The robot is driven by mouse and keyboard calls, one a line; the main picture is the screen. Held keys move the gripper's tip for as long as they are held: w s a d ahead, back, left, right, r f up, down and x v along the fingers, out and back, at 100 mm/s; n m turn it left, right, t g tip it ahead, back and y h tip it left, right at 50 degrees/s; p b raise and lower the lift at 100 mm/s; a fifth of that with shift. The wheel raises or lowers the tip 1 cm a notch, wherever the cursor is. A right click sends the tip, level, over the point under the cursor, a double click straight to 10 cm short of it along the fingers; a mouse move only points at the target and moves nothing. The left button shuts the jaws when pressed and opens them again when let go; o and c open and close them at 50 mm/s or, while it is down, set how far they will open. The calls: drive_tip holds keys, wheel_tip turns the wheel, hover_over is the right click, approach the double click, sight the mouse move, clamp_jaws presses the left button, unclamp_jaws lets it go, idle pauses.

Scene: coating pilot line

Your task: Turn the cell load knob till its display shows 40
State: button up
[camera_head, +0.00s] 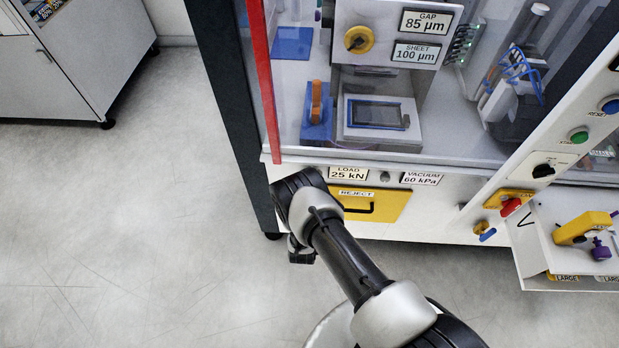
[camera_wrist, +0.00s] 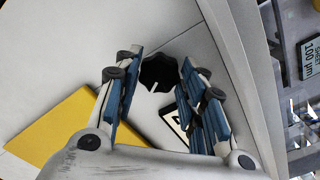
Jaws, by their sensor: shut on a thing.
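The black cell load knob (camera_wrist: 160,74), with a white pointer line, sits on the pale panel in the wrist view. My gripper (camera_wrist: 157,62) has its blue-padded fingers on either side of the knob and is shut on it. In the head view my arm hides the knob and the fingers. The load display (camera_head: 348,174) reads 25 kN in the head view. In the wrist view only part of a white label (camera_wrist: 176,121) shows between the fingers, and its reading is cut off.
The vacuum display (camera_head: 421,179) reads 60 kPa, right of the load display. The yellow reject drawer (camera_head: 391,206) with a dark handle is just below; its yellow front also shows in the wrist view (camera_wrist: 62,132). An open tray (camera_head: 548,262) juts out at right. The floor at left is clear.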

sight(311, 152)
drive_tip(key=m+p, duration=0.1)
drive_tip(key=m, duration=0.4)
drive_tip(key=shift+m, duration=0.4)
idle(0.4)
drive_tip(key=o, duration=1.1)
drive_tip(key=shift+c, duration=0.2)
wheel_tip(311, 152, up, 10)
drive_tip(key=shift+r, duration=0.1)
